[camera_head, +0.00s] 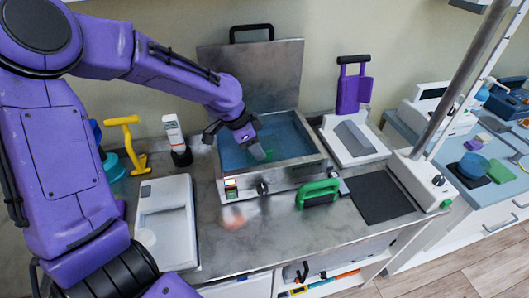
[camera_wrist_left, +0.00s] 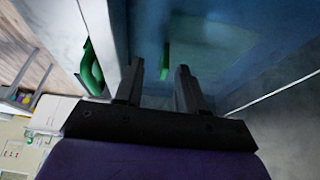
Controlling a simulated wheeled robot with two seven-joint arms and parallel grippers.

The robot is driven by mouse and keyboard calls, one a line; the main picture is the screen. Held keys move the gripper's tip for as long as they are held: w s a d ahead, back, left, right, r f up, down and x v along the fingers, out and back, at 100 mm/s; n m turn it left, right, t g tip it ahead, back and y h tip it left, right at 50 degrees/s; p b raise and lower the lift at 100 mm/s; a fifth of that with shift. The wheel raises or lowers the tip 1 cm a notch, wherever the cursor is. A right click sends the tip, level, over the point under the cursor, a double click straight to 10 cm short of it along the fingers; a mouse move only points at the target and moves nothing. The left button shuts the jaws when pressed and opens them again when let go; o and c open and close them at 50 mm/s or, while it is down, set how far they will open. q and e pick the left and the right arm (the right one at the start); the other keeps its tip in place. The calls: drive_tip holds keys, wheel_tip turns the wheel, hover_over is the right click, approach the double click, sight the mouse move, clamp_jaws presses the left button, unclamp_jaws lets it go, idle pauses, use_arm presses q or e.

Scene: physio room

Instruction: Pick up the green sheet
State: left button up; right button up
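The green sheet (camera_head: 269,155) shows as a small green patch inside the metal water bath (camera_head: 312,170), partly hidden by my gripper. In the left wrist view the green sheet (camera_wrist_left: 165,62) is a narrow upright strip seen nearly edge-on in the blue water. My left gripper (camera_head: 257,151) reaches down into the bath from the left. In the wrist view its two fingers (camera_wrist_left: 160,78) are apart, with the strip lined up between them, seemingly just beyond the tips. I cannot tell whether they touch it. My right gripper is not in view.
The bath's lid (camera_head: 285,75) stands open behind. A green-handled tool (camera_head: 318,193) lies in front of the bath. A white tray (camera_head: 167,222) is left, a dark mat (camera_head: 378,197) right. A purple-handled device (camera_head: 352,138) stands behind the mat. The bath walls surround my gripper.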

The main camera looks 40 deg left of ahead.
sight(267, 154)
use_arm(q)
drive_tip(key=w+f, duration=0.1)
drive_tip(key=d+f+p, duration=0.1)
drive_tip(key=shift+w+d+f, duration=0.2)
drive_tip(key=shift+w+f, duration=0.1)
drive_tip(key=shift+w, duration=0.05)
drive_tip(key=w+f, duration=0.2)
drive_tip(key=shift+w+d+f, duration=0.2)
drive_tip(key=shift+w+f, duration=0.1)
drive_tip(key=shift+f, duration=0.1)
drive_tip(key=shift+s+r, duration=0.25)
drive_tip(key=shift+s, duration=0.2)
drive_tip(key=shift+s+a+r, duration=0.1)
drive_tip(key=shift+s, duration=0.1)
drive_tip(key=c, duration=0.4)
clamp_jaws()
drive_tip(key=shift+w, duration=0.15)
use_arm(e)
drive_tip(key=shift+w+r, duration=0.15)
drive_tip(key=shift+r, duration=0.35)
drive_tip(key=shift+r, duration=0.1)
